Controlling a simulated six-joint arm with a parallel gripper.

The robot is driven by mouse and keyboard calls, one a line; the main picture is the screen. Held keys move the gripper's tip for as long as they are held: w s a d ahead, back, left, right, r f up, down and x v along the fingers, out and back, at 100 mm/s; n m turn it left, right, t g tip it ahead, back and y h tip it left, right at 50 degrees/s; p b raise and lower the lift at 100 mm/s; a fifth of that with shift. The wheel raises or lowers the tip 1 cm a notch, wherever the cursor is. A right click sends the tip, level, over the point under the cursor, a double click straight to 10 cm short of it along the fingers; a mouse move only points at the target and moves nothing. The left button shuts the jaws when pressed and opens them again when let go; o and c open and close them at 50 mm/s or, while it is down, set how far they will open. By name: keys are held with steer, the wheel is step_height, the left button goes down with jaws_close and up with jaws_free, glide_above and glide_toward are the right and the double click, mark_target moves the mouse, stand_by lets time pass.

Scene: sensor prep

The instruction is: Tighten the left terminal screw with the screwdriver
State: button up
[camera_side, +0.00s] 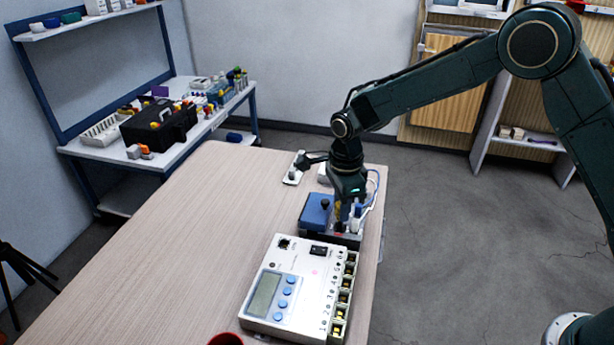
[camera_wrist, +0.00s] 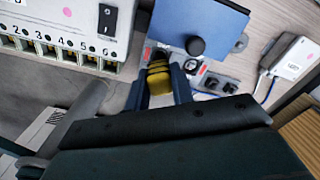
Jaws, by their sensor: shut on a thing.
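My gripper (camera_side: 347,222) points down over the base beside a blue box. In the wrist view my gripper (camera_wrist: 160,88) is shut on the yellow handle of the screwdriver (camera_wrist: 158,76). The handle also shows as a small yellow patch in the side view (camera_side: 338,214). The screwdriver's tip is hidden, so I cannot tell whether it touches a screw. Dark terminal parts (camera_wrist: 211,83) sit right of the handle, in front of the blue box (camera_wrist: 200,22), which also shows in the side view (camera_side: 316,211). The left terminal screw cannot be made out.
A white meter (camera_side: 298,285) with numbered terminals stands close by, also in the wrist view (camera_wrist: 60,22). A small white module (camera_wrist: 294,58) with wires is at right. A white holder (camera_side: 294,169) lies behind. The wooden table's (camera_side: 190,225) left side is clear.

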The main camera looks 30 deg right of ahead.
steer(key=m, duration=0.7)
stand_by(0.4)
steer(key=o, duration=1.3)
steer(key=shift+c, duration=0.2)
